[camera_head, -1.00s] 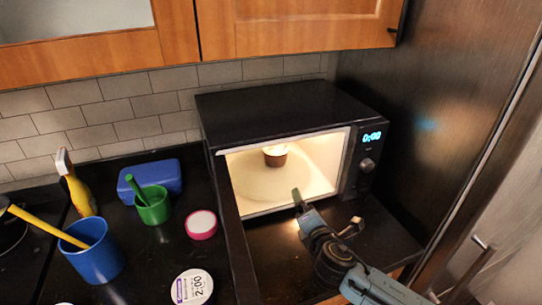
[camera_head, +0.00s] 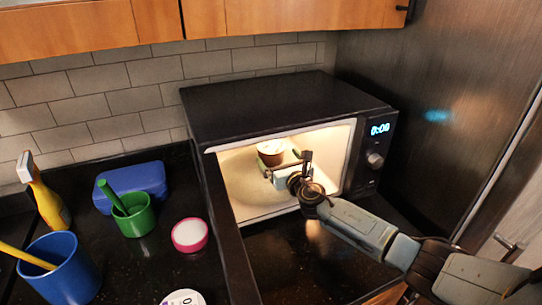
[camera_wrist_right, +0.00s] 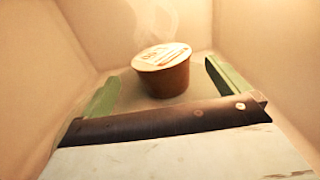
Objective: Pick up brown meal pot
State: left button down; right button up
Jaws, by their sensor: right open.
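The brown meal pot (camera_head: 270,156) stands upright inside the lit, open microwave (camera_head: 290,104). It has a pale lid, and faint steam rises above it in the right wrist view (camera_wrist_right: 165,78). My right gripper (camera_head: 283,164) reaches into the microwave in front of the pot. In the right wrist view its green fingers (camera_wrist_right: 165,90) are wide apart, one on each side of the pot, with gaps between them and the pot. The gripper is open and empty. My left gripper is not in view.
The microwave walls are close around my right gripper. On the left counter are a blue cup (camera_head: 60,272), a green cup (camera_head: 136,217), a blue box (camera_head: 135,186), a spray bottle (camera_head: 46,198) and a pink-rimmed round container (camera_head: 190,235). A refrigerator (camera_head: 440,90) stands at the right.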

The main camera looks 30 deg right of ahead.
aim_at(277, 155)
jog(key=shift+w, duration=0.25)
jog(key=w+b, duration=0.1)
jog(key=w, duration=0.1)
jog(key=w+b, duration=0.1)
jog(key=w, duration=0.1)
jog(key=shift+w+d+f, duration=0.1)
jog(key=shift+d+f, duration=0.05)
jog(key=shift+d, duration=0.05)
jog(key=shift+w, duration=0.35)
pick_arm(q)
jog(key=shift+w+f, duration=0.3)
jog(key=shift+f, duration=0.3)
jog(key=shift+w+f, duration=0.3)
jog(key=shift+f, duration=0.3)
pick_arm(e)
jog(key=c, duration=1.1)
jog(key=shift+r, duration=0.2)
jog(key=shift+c, duration=0.8)
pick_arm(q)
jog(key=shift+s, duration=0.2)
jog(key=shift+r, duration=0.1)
pick_arm(e)
jog(key=shift+r, duration=0.1)
